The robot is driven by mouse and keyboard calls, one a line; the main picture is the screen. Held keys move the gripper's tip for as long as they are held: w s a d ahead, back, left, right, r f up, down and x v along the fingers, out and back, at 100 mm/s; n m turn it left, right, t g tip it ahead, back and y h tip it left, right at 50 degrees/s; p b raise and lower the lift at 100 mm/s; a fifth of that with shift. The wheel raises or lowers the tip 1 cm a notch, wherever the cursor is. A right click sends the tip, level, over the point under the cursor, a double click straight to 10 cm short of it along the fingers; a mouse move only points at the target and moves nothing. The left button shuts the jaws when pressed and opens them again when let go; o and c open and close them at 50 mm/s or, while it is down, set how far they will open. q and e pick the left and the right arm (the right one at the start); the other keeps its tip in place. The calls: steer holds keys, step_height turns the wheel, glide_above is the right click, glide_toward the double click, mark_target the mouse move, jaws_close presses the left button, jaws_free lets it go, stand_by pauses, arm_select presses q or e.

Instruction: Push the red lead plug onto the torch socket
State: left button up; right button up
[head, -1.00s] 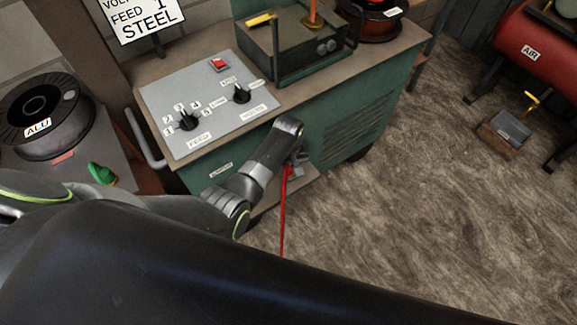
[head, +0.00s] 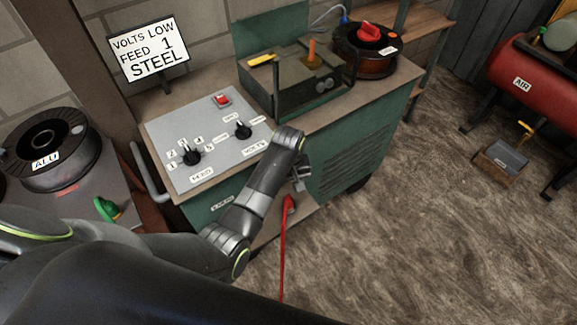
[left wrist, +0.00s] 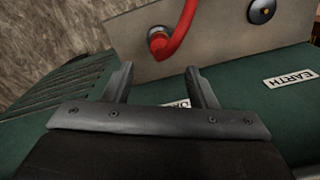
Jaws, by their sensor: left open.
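The red lead (head: 283,245) hangs beside the front of the green welder. Its upper end, the red plug (head: 288,203), shows just below my left gripper (head: 300,180). In the left wrist view the red plug (left wrist: 161,43) meets a round fitting on a grey panel, and its lead curves upward. I cannot tell how far it is seated; the fitting is mostly covered. My left gripper (left wrist: 160,70) is open and empty, its fingertips short of the plug. A second round socket (left wrist: 262,10) is bare, nearer the EARTH label (left wrist: 292,79). My right gripper is not seen.
The welder (head: 350,140) has a sloped control panel (head: 215,145) with knobs and a red switch. The label between my fingers (left wrist: 176,104) is partly hidden. Right of the welder the floor (head: 430,240) is clear up to a wooden box (head: 500,162) and red air tank (head: 530,85).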

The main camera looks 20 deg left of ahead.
arm_select(q)
step_height(320, 180, up, 8)
steer(key=shift+f+p, duration=0.15)
steer(key=shift+p, duration=0.15)
steer(key=shift+f, duration=0.1)
stand_by(0.4)
